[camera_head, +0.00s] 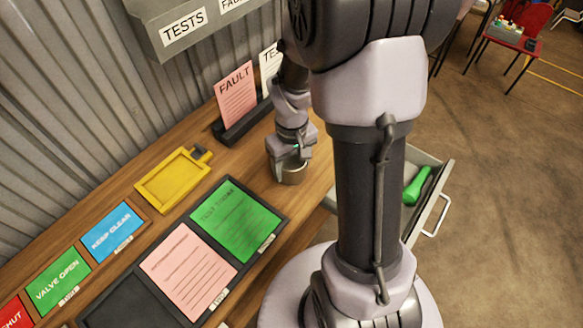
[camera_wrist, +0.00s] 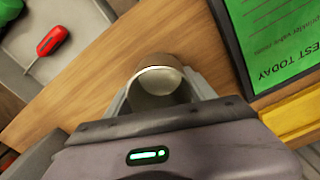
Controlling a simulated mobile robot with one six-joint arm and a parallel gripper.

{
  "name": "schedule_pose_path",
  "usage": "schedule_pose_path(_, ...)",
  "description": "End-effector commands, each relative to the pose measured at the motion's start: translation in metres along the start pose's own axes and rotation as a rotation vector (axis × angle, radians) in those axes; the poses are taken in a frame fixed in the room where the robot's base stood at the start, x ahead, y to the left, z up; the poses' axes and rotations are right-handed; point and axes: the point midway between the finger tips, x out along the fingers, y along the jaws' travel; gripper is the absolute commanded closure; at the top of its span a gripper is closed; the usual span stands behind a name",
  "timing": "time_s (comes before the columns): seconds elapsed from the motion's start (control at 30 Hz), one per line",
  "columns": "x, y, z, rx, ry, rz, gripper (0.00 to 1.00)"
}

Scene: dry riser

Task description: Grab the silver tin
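The silver tin (camera_head: 293,174) is a short round can on the wooden bench, right below my gripper (camera_head: 284,163). In the wrist view the tin (camera_wrist: 158,82) sits between the two fingertips of my gripper (camera_wrist: 160,88), with its round shiny top facing the camera. One grey finger lies against each side of it, and I see no clear gap. My gripper looks shut on the tin. The tin appears to be at bench level; whether it touches the wood is hard to tell.
A black tray (camera_head: 280,218) with a green card and a pink card lies in front. A yellow frame (camera_head: 172,180) lies to the left. A card holder (camera_head: 240,124) stands behind. An open drawer (camera_head: 437,190) with a green-handled tool is at right; a red screwdriver (camera_wrist: 52,41) shows in the wrist view.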

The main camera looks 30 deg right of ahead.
Motion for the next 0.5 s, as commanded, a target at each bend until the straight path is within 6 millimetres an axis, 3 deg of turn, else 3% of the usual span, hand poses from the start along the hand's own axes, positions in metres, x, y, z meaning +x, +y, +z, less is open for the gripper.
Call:
schedule_pose_path(0.03, -0.0001, 0.0000, -0.0001, 0.000, 0.000, 0.000, 0.50)
schedule_pose_path(0.17, -0.0001, 0.0000, -0.0001, 0.000, 0.000, 0.000, 0.75)
schedule_pose_path(0.2, -0.0001, 0.0000, -0.0001, 0.000, 0.000, 0.000, 0.78)
schedule_pose_path(0.5, -0.0066, 0.0001, -0.0003, 0.000, 0.001, 0.000, 0.78)
